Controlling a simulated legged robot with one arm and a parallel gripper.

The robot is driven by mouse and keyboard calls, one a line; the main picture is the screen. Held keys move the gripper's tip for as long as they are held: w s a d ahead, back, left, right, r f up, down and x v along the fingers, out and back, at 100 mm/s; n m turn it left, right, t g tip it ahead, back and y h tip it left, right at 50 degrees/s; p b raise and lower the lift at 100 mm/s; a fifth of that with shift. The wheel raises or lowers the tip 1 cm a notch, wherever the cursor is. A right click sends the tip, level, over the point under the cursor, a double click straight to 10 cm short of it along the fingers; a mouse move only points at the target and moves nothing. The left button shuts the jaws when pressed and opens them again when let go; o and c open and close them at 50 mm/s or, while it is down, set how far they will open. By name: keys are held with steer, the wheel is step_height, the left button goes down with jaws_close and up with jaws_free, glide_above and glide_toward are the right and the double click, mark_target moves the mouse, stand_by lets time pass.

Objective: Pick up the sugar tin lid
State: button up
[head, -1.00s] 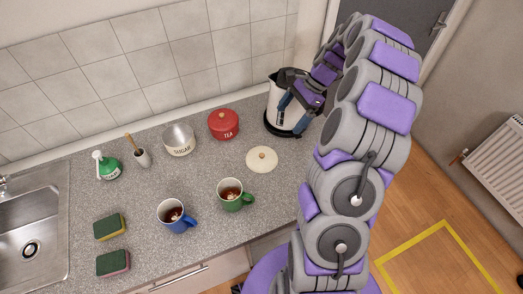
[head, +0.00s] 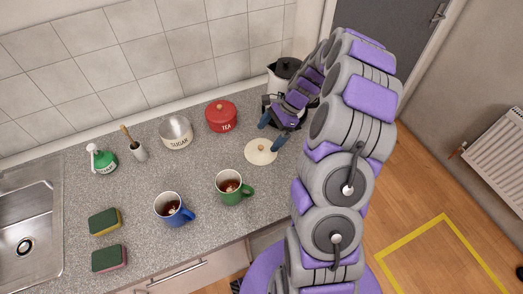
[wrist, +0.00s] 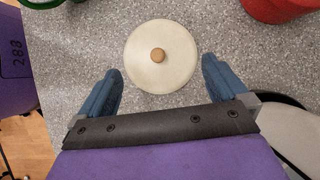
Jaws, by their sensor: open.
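The sugar tin lid (head: 261,153) is a cream disc with a small wooden knob, lying flat on the counter in the head view. In the wrist view the lid (wrist: 161,70) lies just beyond and between my fingertips, with nothing over it. The sugar tin (head: 176,133), a pale open pot marked SUGAR, stands to the left of the red tea tin. My gripper (head: 270,131) is open and empty above the counter, close to the lid's far side. Its two blue fingers show spread wide in the wrist view (wrist: 162,82).
A red tea tin (head: 221,116) stands behind the lid, and a kettle (head: 283,72) behind my gripper. A green mug (head: 231,187) and a blue mug (head: 173,209) stand in front.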

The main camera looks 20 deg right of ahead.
mark_target(262, 146)
steer(key=b+x, duration=0.1)
steer(key=x, duration=0.4)
steer(key=shift+s, duration=0.15)
steer(key=shift+d, duration=0.1)
steer(key=shift+c, duration=0.6)
steer(key=shift+s, duration=0.1)
steer(key=c, duration=0.8)
steer(key=shift+c, duration=0.2)
